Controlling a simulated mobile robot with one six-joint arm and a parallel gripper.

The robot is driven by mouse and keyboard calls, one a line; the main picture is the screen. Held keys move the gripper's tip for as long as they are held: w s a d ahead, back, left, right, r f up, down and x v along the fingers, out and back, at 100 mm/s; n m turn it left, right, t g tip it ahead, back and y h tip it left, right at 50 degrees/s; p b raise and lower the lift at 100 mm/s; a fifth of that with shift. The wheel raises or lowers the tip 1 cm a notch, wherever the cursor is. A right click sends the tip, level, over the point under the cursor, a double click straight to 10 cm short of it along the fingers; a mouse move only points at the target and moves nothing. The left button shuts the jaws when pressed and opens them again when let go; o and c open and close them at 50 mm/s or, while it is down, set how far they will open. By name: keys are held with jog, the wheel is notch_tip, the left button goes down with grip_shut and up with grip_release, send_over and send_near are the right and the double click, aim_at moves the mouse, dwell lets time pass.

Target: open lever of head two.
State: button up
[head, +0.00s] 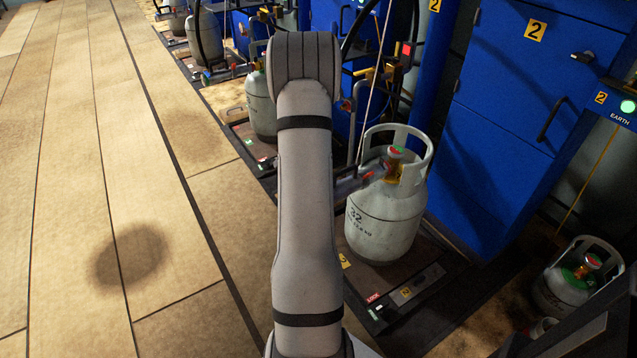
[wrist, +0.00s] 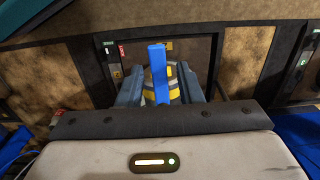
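In the wrist view, my gripper (wrist: 160,88) has its two blue-grey fingers apart. An upright blue bar (wrist: 158,75), possibly the lever, shows between them with visible gaps on both sides; I cannot tell whether it is within their reach. Yellow and grey parts show behind the bar. In the head view, my arm hides the gripper.
A blue cabinet marked 2 (head: 510,110) stands behind the cylinder. Another cylinder (head: 261,105) is partly behind my arm, and one more (head: 572,285) sits at lower right. Hoses and cables hang near the blue posts. The tiled floor (head: 120,200) at left is clear.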

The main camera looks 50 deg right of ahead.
jog(key=shift+o, duration=0.4)
notch_tip(320, 180, up, 8)
jog(key=p, duration=0.1)
jog(key=shift+p, duration=0.4)
jog(key=shift+f, duration=0.1)
jog(key=w+a+r+n+t+p, duration=0.1)
jog(key=w+a+r+n+p, duration=0.2)
jog(key=a+r+n+p, duration=1.4)
jog(key=s+a+r+n, duration=0.1)
jog(key=s+a+r, duration=0.3)
jog(key=a+r, duration=0.2)
jog(key=s+a+r+n+t+p, duration=0.1)
jog(key=s+a+r+n, duration=0.1)
jog(key=s+a+r, duration=0.2)
jog(key=s+a+r+n+p, duration=0.1)
jog(key=s+a+r, duration=0.4)
jog(key=a+r, duration=0.5)
jog(key=a, duration=0.3)
jog(key=shift+a+n+t, duration=0.3)
jog(key=shift+a, duration=0.1)
